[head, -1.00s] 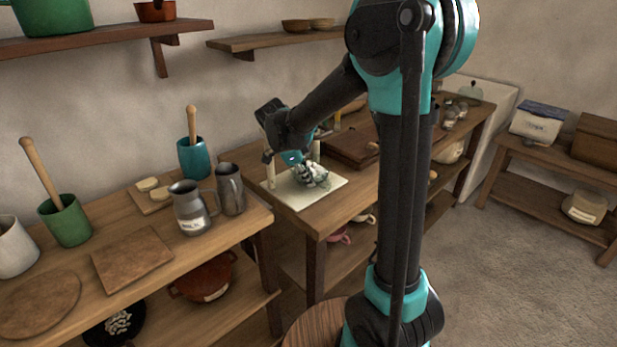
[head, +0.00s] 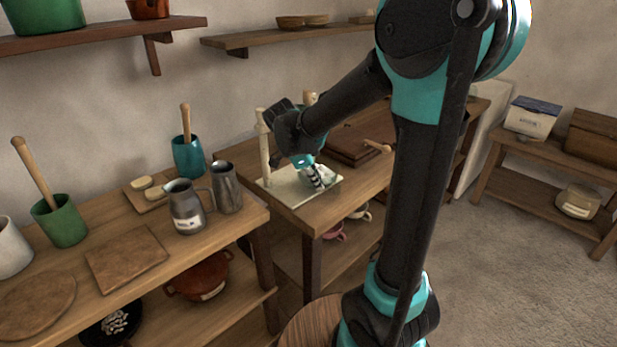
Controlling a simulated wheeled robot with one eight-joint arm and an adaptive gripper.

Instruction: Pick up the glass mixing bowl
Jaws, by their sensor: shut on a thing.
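The glass mixing bowl (head: 329,178) is small and see-through in the head view, over the right part of a cream board (head: 283,191) on the middle table. My gripper (head: 316,180) points down at it and is shut on it. The fingers and the glass overlap, so the exact grip on the bowl is hard to make out. I cannot tell whether the bowl touches the board or is a little above it.
A pale upright post (head: 264,150) stands close left of my gripper. A dark wooden board (head: 347,146) lies to the right. A metal jug (head: 186,208) and a grey pitcher (head: 225,187) stand on the left table. A shelf (head: 285,35) hangs above.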

